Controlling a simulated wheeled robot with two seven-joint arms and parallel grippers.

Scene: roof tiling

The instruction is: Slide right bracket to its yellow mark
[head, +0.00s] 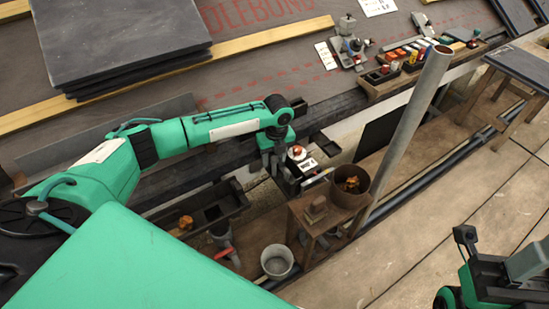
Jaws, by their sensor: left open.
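My left arm reaches in from the left, and its gripper (277,163) points down, open, at the eave edge near the middle. A small device with a red and white round top (297,153) is just right of the gripper; I cannot tell whether they touch. I cannot clearly make out the right bracket or its yellow mark; the gripper and arm cover part of that area. My right arm shows only in part at the lower right corner, and its jaws cannot be read.
A wooden stool (318,223) carries a brown pot (350,187), with a slanted grey pipe (408,125) close by. A grey bucket (277,262) stands on the planks. Stacked slates (120,40) lie upper left. A tool tray (385,85) sits on the roof. The plank floor at lower right is mostly clear.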

